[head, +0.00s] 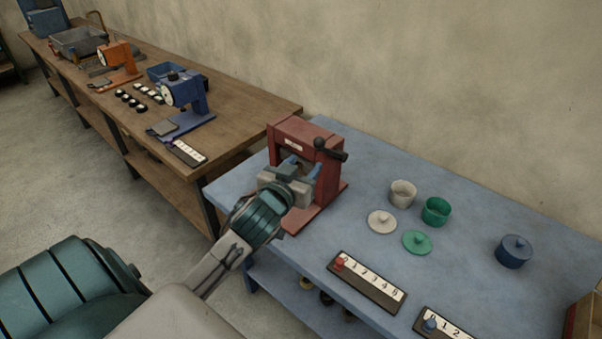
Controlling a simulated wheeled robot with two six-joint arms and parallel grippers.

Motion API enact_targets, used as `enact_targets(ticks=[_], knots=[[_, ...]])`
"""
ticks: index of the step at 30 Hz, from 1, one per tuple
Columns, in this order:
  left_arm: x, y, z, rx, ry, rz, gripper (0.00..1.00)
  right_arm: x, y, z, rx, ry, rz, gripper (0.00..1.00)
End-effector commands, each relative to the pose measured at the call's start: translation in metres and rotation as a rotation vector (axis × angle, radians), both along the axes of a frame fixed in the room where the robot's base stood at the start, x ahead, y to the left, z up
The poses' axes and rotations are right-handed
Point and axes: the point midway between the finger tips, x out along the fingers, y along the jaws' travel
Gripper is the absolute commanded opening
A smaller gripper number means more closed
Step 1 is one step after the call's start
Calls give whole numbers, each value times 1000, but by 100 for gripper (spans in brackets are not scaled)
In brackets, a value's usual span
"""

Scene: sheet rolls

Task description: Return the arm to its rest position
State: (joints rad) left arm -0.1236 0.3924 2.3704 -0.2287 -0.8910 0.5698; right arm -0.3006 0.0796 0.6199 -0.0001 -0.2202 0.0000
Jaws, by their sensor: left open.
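My left arm comes in from the lower left. My left gripper (300,169) is open at the front of a dark red press-like machine (330,184). Its fingers reach into or just before the machine's opening; I cannot tell whether they touch anything there. The gripper hides the lower part of the opening. The machine stands on a blue table (379,165) and has a black handle at its upper right. My right gripper is out of view.
Right of the machine are a white cup (403,194), a green cup (435,212), two loose lids, and a lidded blue pot (513,253). Numbered strips (368,282) lie at the front edge. A wooden bench (232,107) with blue and orange devices stands left. A wall runs behind.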

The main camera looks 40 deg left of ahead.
Motion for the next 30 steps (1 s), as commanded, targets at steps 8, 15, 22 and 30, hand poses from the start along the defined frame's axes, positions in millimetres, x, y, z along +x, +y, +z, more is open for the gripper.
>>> enact_targets(ticks=[8, 15, 22, 30], knots=[[-7, -1, 1, 0, 0, 0, 48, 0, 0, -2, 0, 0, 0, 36], [-7, -1, 1, 0, 0, 0, 48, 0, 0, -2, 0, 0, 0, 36], [-11, -2, -8, 0, 32, 4, 48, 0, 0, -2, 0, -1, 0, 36], [-92, -21, -127, 12, 503, 8, 48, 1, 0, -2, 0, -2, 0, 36]])
